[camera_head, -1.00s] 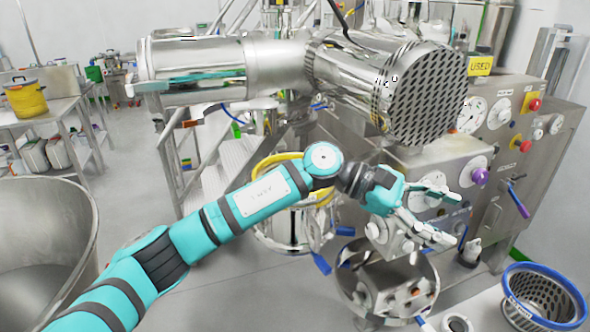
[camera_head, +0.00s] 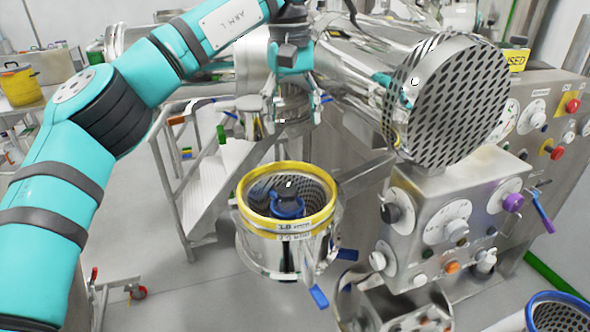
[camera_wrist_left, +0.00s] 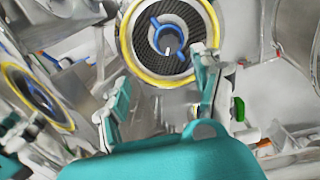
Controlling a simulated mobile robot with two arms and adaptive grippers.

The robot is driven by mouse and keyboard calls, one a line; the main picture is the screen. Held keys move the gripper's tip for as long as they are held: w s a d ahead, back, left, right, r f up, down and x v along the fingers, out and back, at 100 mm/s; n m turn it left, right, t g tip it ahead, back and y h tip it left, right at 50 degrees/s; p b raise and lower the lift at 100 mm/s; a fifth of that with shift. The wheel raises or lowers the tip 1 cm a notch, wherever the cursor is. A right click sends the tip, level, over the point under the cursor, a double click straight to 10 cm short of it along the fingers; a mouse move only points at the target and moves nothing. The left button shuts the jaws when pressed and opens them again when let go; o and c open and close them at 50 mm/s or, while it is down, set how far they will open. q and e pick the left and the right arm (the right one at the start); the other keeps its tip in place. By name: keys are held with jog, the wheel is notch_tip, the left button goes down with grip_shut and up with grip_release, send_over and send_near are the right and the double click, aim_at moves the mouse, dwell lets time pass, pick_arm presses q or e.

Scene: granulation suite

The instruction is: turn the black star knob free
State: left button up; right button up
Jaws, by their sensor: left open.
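A yellow-rimmed round steel housing (camera_head: 290,232) stands open at the centre of the head view. Inside its perforated screen sits a blue-armed part (camera_head: 288,208) with a dark piece (camera_head: 284,190) at its top; I cannot tell if this is the black star knob. In the left wrist view the blue-armed part (camera_wrist_left: 154,40) lies beyond the fingers, with a dark centre. My left gripper (camera_head: 292,112) points down above and behind the housing in the picture, open and empty. Its spread fingers also show in the wrist view (camera_wrist_left: 160,95). My right gripper is not in view.
A large perforated steel drum end (camera_head: 458,100) juts out at upper right. A blue-rimmed basket (camera_head: 562,296) stands at lower right. A white stair (camera_head: 208,190) stands behind left.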

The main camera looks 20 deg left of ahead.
pick_arm(q)
jog(key=a, duration=0.1)
send_over(287, 189)
notch_tip(287, 189, down, 6)
notch_tip(287, 189, down, 9)
jog(key=p, duration=0.3)
jog(key=shift+p, duration=0.35)
jog(key=shift+f, duration=0.55)
jog(key=c, duration=1.2)
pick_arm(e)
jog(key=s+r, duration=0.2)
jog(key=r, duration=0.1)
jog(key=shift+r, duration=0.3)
